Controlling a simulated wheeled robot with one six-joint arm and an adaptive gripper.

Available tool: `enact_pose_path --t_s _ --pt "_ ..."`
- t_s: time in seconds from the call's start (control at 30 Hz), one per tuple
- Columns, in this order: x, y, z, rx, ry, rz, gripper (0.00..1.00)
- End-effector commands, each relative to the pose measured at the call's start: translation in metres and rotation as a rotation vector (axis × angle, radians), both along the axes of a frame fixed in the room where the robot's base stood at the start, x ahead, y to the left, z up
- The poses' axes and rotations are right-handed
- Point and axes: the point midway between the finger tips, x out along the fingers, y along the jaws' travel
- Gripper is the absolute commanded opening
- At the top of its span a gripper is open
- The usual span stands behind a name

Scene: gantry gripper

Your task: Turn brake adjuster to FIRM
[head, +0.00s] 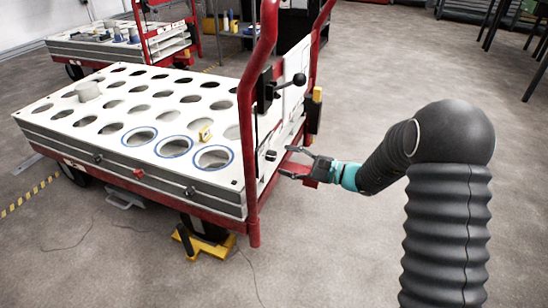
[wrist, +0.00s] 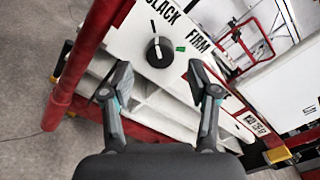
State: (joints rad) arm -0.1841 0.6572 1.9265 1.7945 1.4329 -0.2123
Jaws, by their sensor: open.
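The brake adjuster (wrist: 159,52) is a round black knob on the cart's white side panel in the wrist view. Its white pointer line points up, toward the word SLACK (wrist: 160,10). The word FIRM (wrist: 198,41) is printed to its right, with a small green mark (wrist: 181,49) between knob and word. The knob also shows small in the head view (head: 271,155). My gripper (wrist: 159,65) is open and empty, its fingertips to either side of and a little below the knob in the picture, apparently not touching it. It also shows beside the cart in the head view (head: 300,164).
The cart (head: 60,128) has a white top with many round holes and red upright rails (head: 247,110). A black lever (head: 290,82) sticks out above the knob. A yellow-based jack (head: 205,243) stands beneath. Floor around my arm is clear.

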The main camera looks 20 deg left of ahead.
Motion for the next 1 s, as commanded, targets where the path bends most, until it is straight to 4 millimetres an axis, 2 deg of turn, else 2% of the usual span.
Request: enact_pose_path --t_s 0.1,0.3,0.7,0.77,0.93,0.97,1.0 --pt "0.001 0.020 0.000 0.000 -0.001 0.003 0.60" --pt "0.003 0.042 0.000 0.001 -0.002 0.002 0.60" --pt "0.004 0.048 0.000 0.001 -0.001 -0.001 0.60" --pt "0.004 0.048 0.000 0.001 -0.001 -0.001 0.47" --pt "0.004 0.048 0.000 0.000 -0.001 0.000 0.05" --pt "0.004 0.048 0.000 0.000 -0.001 0.000 0.00" --pt "0.004 0.048 0.000 0.000 -0.001 0.000 0.00"
